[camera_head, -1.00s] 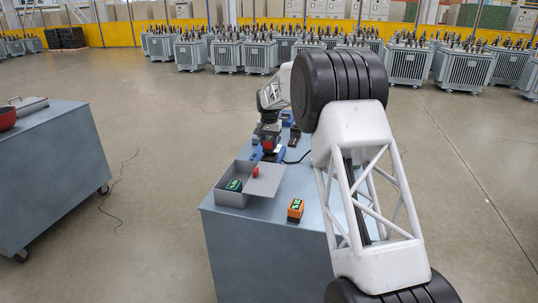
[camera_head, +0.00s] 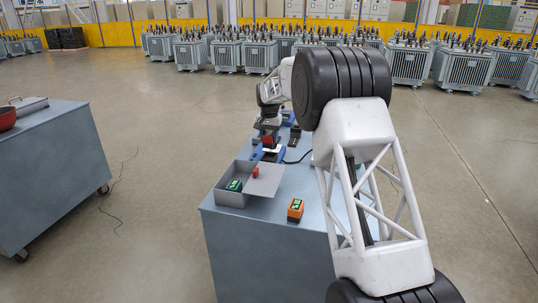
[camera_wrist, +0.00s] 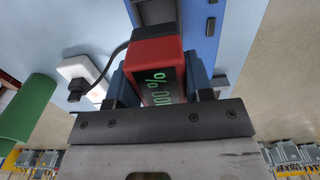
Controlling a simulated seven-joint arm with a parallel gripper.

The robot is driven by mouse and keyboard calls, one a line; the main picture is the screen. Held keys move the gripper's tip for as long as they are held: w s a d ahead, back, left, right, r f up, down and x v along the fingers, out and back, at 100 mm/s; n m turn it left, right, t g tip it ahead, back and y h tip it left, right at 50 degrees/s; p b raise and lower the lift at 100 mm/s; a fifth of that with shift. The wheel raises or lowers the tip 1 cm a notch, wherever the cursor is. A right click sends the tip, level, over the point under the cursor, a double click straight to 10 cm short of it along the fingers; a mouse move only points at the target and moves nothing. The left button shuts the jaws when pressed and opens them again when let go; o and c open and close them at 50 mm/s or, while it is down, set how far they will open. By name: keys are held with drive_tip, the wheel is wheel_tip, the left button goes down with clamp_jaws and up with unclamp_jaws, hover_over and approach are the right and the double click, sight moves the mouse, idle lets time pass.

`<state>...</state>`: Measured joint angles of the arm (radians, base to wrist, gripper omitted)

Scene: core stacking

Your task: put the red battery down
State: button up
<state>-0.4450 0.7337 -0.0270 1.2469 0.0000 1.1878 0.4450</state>
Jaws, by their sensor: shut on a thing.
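The red battery (camera_wrist: 154,50) is between the fingers of my gripper (camera_wrist: 160,85) in the wrist view, with a green percent readout on its dark face. The fingers are shut on its two sides. In the head view my gripper (camera_head: 268,138) is over the far part of the grey-blue bench, and the battery shows only as a small red patch. A blue fixture (camera_wrist: 200,35) with a dark part lies just beyond the battery in the wrist view. I cannot tell whether the battery touches it.
A grey open box (camera_head: 231,198) holds a green battery (camera_head: 234,185). Its tilted lid (camera_head: 268,183) has a red knob. An orange battery (camera_head: 295,209) stands near the front edge. A white block with a black plug (camera_wrist: 80,82) and a green cylinder (camera_wrist: 28,105) are at left.

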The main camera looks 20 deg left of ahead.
drive_tip(key=shift+s+a+n, duration=0.1)
drive_tip(key=shift+n, duration=0.2)
drive_tip(key=n, duration=0.2)
drive_tip(key=s+a+n, duration=0.1)
drive_tip(key=shift+s+n, duration=0.25)
drive_tip(key=shift+n, duration=0.15)
drive_tip(key=n, duration=0.1)
drive_tip(key=s+n, duration=0.1)
drive_tip(key=n, duration=0.1)
drive_tip(key=a+n, duration=0.1)
drive_tip(key=shift+s, duration=0.3)
drive_tip(key=s+a+n, duration=0.2)
drive_tip(key=s+n, duration=0.3)
drive_tip(key=n, duration=0.8)
drive_tip(key=s+a+n, duration=0.2)
drive_tip(key=s+n, duration=0.4)
drive_tip(key=n, duration=0.8)
drive_tip(key=shift+a+n, duration=0.3)
drive_tip(key=shift+a, duration=0.1)
drive_tip(key=shift+f, duration=0.15)
drive_tip(key=shift+f, duration=3.05)
